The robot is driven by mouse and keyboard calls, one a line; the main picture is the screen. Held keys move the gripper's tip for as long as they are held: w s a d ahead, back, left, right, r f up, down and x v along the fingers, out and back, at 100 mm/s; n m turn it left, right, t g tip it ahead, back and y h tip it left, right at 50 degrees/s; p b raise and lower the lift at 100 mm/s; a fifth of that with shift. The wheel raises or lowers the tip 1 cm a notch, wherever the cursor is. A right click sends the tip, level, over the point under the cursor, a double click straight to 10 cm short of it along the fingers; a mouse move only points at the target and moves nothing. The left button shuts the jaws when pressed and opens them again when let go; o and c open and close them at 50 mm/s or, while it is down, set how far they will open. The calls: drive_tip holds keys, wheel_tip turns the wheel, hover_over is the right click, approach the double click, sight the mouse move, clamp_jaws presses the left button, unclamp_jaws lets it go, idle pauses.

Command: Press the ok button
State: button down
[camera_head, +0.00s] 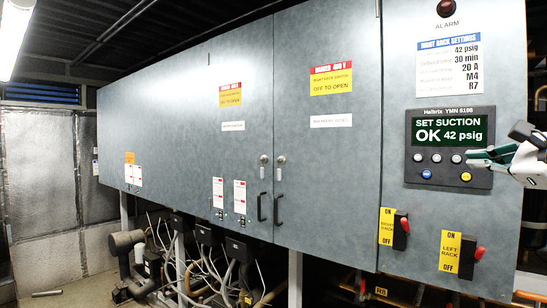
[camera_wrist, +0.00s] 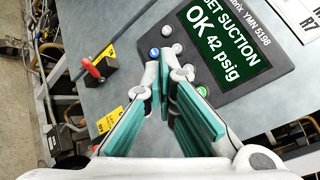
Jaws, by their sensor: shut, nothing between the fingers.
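The controller panel (camera_head: 449,184) has a dark screen (camera_head: 446,131) reading "SET SUCTION OK 42 psig". Its upper row shows several grey buttons (camera_head: 436,158); a blue button (camera_head: 426,174) and a yellow button (camera_head: 466,177) sit below. In the wrist view a green button (camera_wrist: 202,91) ends the upper row, just right of my fingers; its label is too small to read.
Two red-handled rack switches (camera_head: 401,232) (camera_head: 478,253) project from the cabinet below the panel. A settings sheet (camera_head: 449,67) and an alarm lamp (camera_head: 446,8) are above it. Door handles (camera_head: 278,208) lie farther left. Pipes and cables run beneath the cabinet.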

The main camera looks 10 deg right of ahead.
drive_tip(key=shift+d+r, duration=0.2)
drive_tip(key=w+d, duration=0.5)
drive_tip(key=d, duration=0.1)
drive_tip(key=shift+w+d, duration=0.35)
idle(0.4)
drive_tip(key=shift+w, duration=0.1)
idle(1.3)
drive_tip(key=shift+w+d, duration=0.2)
drive_tip(key=shift+d, duration=0.1)
drive_tip(key=shift+w+d, duration=0.25)
drive_tip(key=shift+d, duration=0.05)
idle(0.7)
drive_tip(key=shift+s+a, duration=0.1)
idle(0.3)
drive_tip(key=shift+s+a, duration=0.45)
drive_tip(key=shift+a, duration=0.05)
